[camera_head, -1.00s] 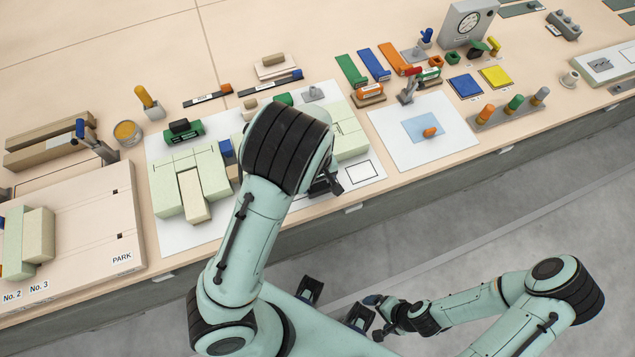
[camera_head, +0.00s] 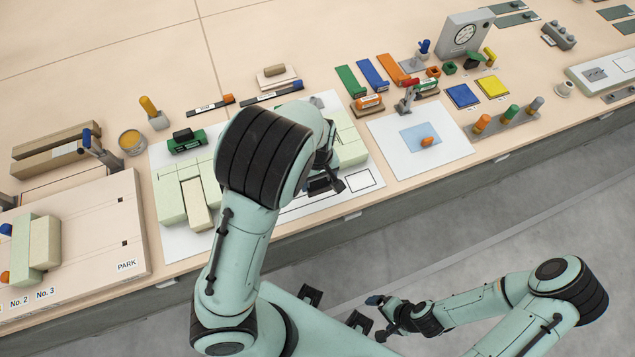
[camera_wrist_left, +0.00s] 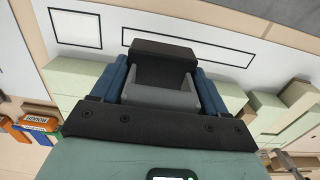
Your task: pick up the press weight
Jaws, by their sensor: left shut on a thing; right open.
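My left gripper (camera_head: 328,184) is low over the front of the white work sheet (camera_head: 290,210), partly hidden by my forearm. In the left wrist view, the left gripper (camera_wrist_left: 162,80) has blue-sided fingers shut on a dark and grey block (camera_wrist_left: 163,95). This block may be the press weight; the frames do not make that certain. Whether it touches the sheet cannot be told. A green block with a black handle (camera_head: 187,140) stands at the sheet's back left. My right gripper (camera_head: 378,318) is open and empty, in front of the bench.
Pale green blocks (camera_head: 170,200) stand on the sheet on both sides of my left arm. A board marked PARK (camera_head: 100,230) lies at the left. A second white sheet (camera_head: 450,140) with an orange piece is at the right. The outlined front strip is bare.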

